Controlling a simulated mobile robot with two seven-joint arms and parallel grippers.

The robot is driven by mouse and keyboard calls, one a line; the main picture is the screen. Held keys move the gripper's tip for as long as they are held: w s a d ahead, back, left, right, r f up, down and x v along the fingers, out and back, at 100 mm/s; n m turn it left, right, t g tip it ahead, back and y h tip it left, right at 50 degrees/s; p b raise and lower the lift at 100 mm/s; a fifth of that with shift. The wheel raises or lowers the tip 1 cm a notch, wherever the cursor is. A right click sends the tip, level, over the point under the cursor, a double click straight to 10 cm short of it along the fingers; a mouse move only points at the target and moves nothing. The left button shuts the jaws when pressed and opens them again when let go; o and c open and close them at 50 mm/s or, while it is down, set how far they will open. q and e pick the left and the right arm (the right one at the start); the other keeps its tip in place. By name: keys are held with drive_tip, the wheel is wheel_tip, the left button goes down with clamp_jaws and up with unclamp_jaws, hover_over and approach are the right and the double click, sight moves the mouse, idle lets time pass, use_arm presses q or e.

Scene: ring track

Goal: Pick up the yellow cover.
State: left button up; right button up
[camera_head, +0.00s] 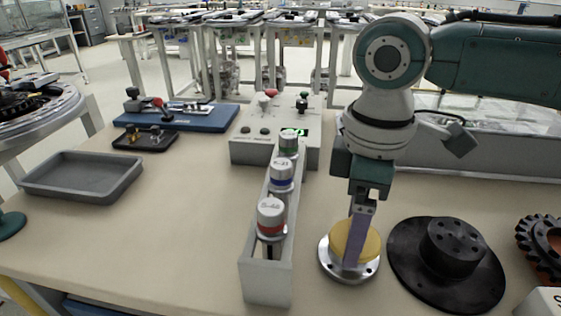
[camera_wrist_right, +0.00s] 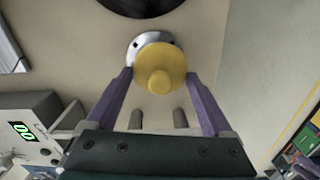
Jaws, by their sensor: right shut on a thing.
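The yellow cover (camera_head: 369,244) is a round disc with a knob on top, as seen in the right wrist view (camera_wrist_right: 159,82). It is on or just above a silver metal flange (camera_head: 330,263) with bolt holes; I cannot tell whether they touch. My right gripper (camera_head: 353,254) points down over it, its purple fingers on either side of the cover and shut on it. In the right wrist view the fingertips (camera_wrist_right: 159,82) flank the cover, and part of the silver flange (camera_wrist_right: 137,48) shows beyond it. My left gripper is not in view.
A black hub plate (camera_head: 405,262) lies close to the right of the flange. A grey rack (camera_head: 267,284) with several capped gauges stands to the left. A control box (camera_head: 246,150) is behind it. A grey tray (camera_head: 85,194) sits at left, with free table between.

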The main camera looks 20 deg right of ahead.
drive_tip(key=c, duration=0.5)
drive_tip(key=shift+r, duration=0.1)
drive_tip(key=shift+c, duration=0.2)
